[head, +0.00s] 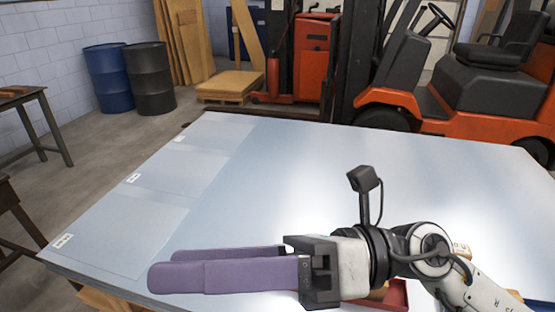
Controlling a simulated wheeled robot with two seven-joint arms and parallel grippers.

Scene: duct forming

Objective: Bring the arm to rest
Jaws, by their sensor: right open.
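My right gripper (162,264) reaches in from the lower right over the front of the large table (330,180). Its two long purple fingers point left. They are apart, and I see nothing held between them. The wrist and forearm show at the lower right, with a small dark camera-like block on a post above the wrist. I cannot tell how high the gripper is above the surface. My left gripper is not in view.
A red tray (397,296) is partly hidden behind my right wrist. Three pale rectangles with white labels line the table's left side. An orange forklift (390,100) and two drums, one blue (108,78), one dark (150,78), stand beyond. The table's middle is clear.

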